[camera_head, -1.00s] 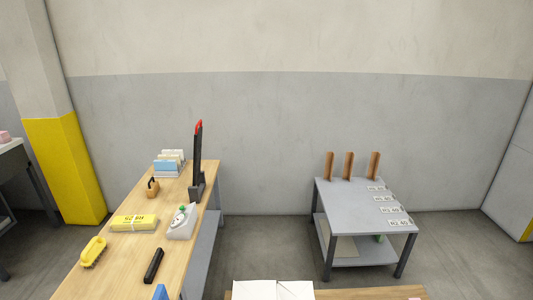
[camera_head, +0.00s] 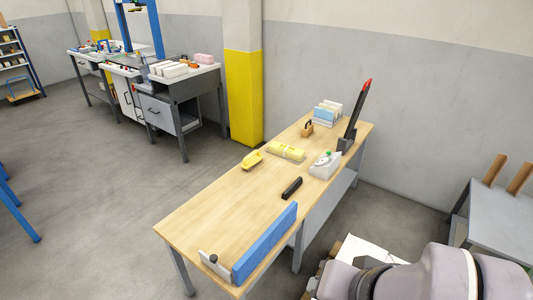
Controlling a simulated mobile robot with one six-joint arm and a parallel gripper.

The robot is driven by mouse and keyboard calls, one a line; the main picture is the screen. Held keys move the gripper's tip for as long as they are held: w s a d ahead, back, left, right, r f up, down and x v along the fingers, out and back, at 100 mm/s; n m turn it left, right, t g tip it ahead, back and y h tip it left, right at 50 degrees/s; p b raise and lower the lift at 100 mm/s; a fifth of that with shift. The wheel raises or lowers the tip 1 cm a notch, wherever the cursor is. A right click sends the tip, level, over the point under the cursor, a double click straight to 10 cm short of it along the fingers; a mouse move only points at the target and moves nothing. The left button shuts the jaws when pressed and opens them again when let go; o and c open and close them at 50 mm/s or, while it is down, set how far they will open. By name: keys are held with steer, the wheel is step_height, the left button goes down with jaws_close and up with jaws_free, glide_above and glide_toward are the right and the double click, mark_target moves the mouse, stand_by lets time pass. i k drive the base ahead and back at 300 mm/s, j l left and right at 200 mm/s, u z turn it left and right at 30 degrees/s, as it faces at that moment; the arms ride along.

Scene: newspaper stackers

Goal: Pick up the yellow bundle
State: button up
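The yellow bundle (camera_head: 287,151) lies flat on the wooden-topped table (camera_head: 215,217), a little beyond its middle. It has a pale band around it and nothing rests on it. Part of my own arm shows at the bottom right, over the floor side of the table. My gripper is outside the picture, so I cannot see its fingers.
Near the bundle are a yellow-handled brush-like item (camera_head: 252,161), a white dispenser (camera_head: 325,165) and a black block (camera_head: 292,188). A blue guide (camera_head: 265,243) stands at the near edge. An upright black tool (camera_head: 356,120) and card holder (camera_head: 327,113) stand at the far end.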

mark_target(294, 153)
steer(key=u, duration=0.65)
steer(key=i+j+u, duration=0.45)
steer(key=i+j, duration=0.2)
steer(key=j, duration=0.3)
steer(key=i+j+u, duration=0.45)
steer(key=i+j, duration=0.3)
steer(key=i+z, duration=0.35)
steer(key=i, duration=0.35)
steer(key=i+j+z, duration=0.35)
steer(key=i, duration=0.3)
steer(key=i+j+z, duration=0.35)
steer(key=i, duration=0.25)
steer(key=i+j+z, duration=0.35)
steer(key=i+j, duration=0.25)
steer(key=i+l+z, duration=0.7)
steer(key=i+z, duration=0.75)
steer(key=i+j+z, duration=0.15)
steer(key=i+z, duration=0.3)
steer(key=i, duration=0.15)
steer(key=i+j+z, duration=0.35)
steer(key=i+z, duration=0.5)
steer(key=i, duration=0.25)
